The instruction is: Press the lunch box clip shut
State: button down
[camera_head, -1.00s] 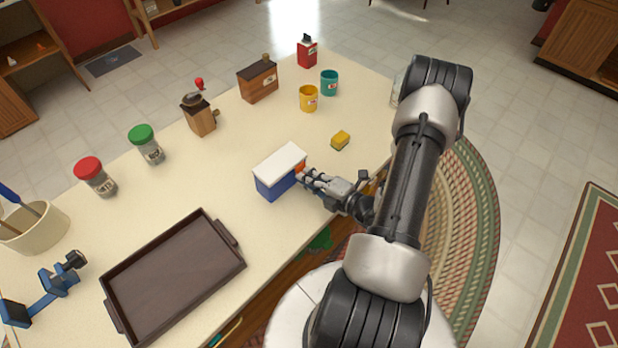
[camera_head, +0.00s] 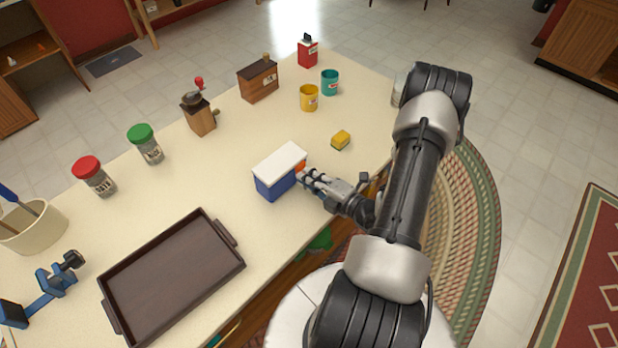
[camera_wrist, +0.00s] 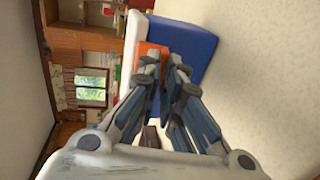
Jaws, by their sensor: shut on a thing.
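The lunch box (camera_head: 275,187) is blue with a white lid (camera_head: 281,160) and stands on the counter near its front edge. The lid lies on top of the box. An orange clip (camera_head: 301,168) is on the box's right end, partly hidden by my fingers. My gripper (camera_head: 306,178) reaches in from the right, with its fingertips at the clip. In the wrist view the fingers (camera_wrist: 167,62) are close together and shut on the orange clip (camera_wrist: 151,48), with the blue box side (camera_wrist: 185,52) just beyond. The exact contact and the clip's angle are hard to see.
A dark tray (camera_head: 172,276) lies to the left of the box. A yellow sponge (camera_head: 341,140) is behind and to the right. A yellow mug (camera_head: 309,98), a teal mug (camera_head: 330,83) and a coffee grinder (camera_head: 199,118) stand farther back. The counter around the box is clear.

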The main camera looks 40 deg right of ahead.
jog(key=shift+w+f+t+b, duration=0.15)
jog(key=shift+f+t+b, duration=0.05)
jog(key=shift+t+b, duration=0.45)
jog(key=shift+w+f+t+b, duration=0.1)
jog(key=shift+f+t+b, duration=0.1)
jog(key=shift+t+b, duration=0.45)
dwell(2.6)
jog(key=c, duration=1.8)
grip_release()
jog(key=shift+o, duration=0.2)
jog(key=s, duration=1.2)
jog(key=shift+d, duration=0.4)
jog(key=shift+f, duration=0.1)
